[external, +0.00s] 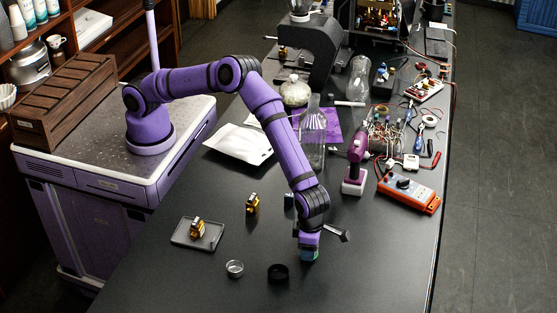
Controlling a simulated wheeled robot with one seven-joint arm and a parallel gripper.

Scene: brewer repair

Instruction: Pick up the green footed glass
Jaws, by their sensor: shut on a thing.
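My gripper (308,243) points down over the front right part of the black table, at the end of the purple arm. It is shut on a small green thing, which I take to be the green footed glass (308,257). Only its lower part shows below the jaws; the rest is hidden. I cannot tell whether it touches the table or is just above it.
A black ring-shaped cup (278,273) and a small clear dish (235,268) stand left of my gripper. A grey tray (181,236) holds a brass part. A purple tool (356,160) and an orange meter (409,194) stand behind right. The table's front right is clear.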

